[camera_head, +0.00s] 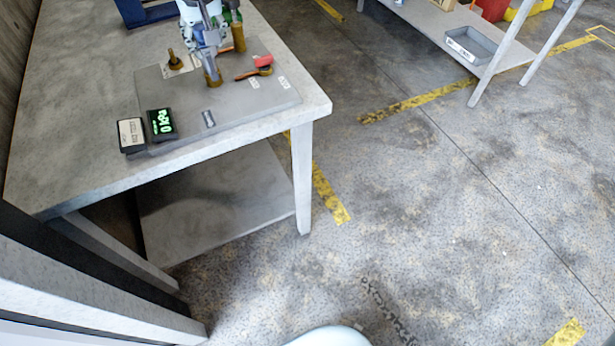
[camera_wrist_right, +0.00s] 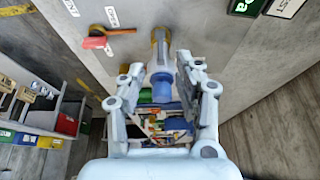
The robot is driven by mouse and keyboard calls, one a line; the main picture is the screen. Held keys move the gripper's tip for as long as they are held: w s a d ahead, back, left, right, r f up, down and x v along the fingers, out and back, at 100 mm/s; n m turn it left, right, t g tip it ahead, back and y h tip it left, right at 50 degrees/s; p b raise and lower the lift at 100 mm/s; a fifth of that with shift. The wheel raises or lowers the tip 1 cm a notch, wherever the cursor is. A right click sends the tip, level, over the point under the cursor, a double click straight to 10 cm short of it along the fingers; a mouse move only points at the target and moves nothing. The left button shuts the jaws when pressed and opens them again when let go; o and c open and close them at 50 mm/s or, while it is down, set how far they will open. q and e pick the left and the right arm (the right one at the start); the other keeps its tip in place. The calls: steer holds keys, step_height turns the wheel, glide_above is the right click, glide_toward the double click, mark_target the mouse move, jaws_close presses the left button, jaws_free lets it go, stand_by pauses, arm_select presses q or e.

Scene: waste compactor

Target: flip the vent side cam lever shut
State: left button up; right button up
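The cam lever (camera_head: 262,62) has a red end and an orange-brown arm. It lies low along the right side of the grey plate (camera_head: 222,108), between small white labels. It also shows at upper left in the right wrist view (camera_wrist_right: 95,42), with labels beside it. My right gripper (camera_head: 207,48) is above the plate, left of the lever and apart from it. In the wrist view its fingers (camera_wrist_right: 162,68) are spread, with a blue cylinder and a brass post (camera_wrist_right: 160,45) seen between them. I cannot tell whether they touch these. My left gripper is not in view.
A brass knob (camera_head: 175,62) stands left of my right gripper, and a brass post (camera_head: 239,38) stands behind it. The table's right edge is close to the lever.

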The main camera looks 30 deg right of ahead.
steer(key=s+d+f+b, duration=0.3)
steer(key=s+f, duration=0.4)
steer(key=f, duration=0.3)
steer(key=s+d+f+g+b, duration=0.1)
steer(key=s+d+f+b, duration=0.2)
steer(key=f, duration=0.8)
steer(key=s+d+f+b, duration=0.2)
steer(key=s+d+f, duration=0.4)
steer(key=s+f, duration=0.4)
steer(key=shift+s+f+m+b, duration=0.35)
steer(key=shift+f+m+b, duration=0.05)
steer(key=shift+f, duration=0.1)
steer(key=s+d+f+g+b, duration=0.1)
steer(key=s+d+f+b, duration=0.2)
steer(key=s+f, duration=0.6)
steer(key=s+d+f+g+b, duration=0.1)
steer(key=s+d+f+b, duration=0.2)
steer(key=s+f, duration=0.7)
steer(key=s+d+f+n+b, duration=0.1)
steer(key=s+d+f+b, duration=0.2)
steer(key=s+f, duration=0.7)
steer(key=shift+s+d+g+h+b, duration=0.4)
steer(key=shift+s+b, duration=0.7)
steer(key=shift+s, duration=7.35)
